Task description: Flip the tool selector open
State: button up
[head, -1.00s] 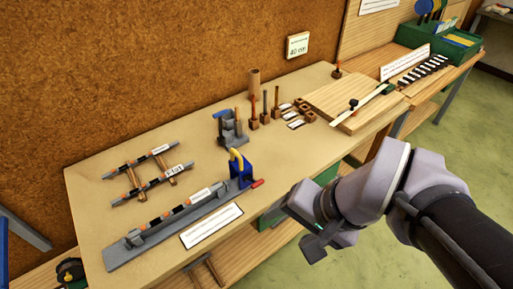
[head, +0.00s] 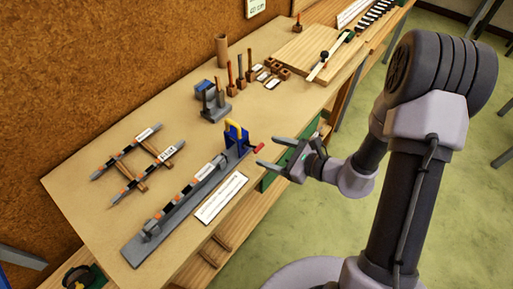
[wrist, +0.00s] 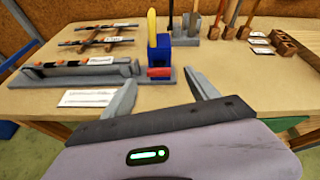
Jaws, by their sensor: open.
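A blue block (head: 234,136) with a yellow lever (head: 236,126) stands at the right end of a long grey base on the bench. A short red handle (head: 257,148) sticks out of its near side. Which of these parts is the tool selector I cannot tell for sure. My gripper (head: 267,152) is open and empty, just off the bench's front edge, its fingers pointing at the red handle. In the wrist view the red handle (wrist: 160,72) shows between my fingertips, apart from them, below the blue block (wrist: 160,56); the yellow lever (wrist: 151,27) stands upright.
The grey base (head: 150,246) carries a banded rod; a white label card (head: 221,198) lies in front. A rack with two rods (head: 150,157) lies behind left. A grey stand (head: 214,106) and several wooden-block tools are behind. The space before the bench edge is clear.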

aim_at(261, 148)
jog(key=x, duration=0.6)
jog(key=shift+a+b, duration=0.15)
jog(key=shift+b, duration=0.25)
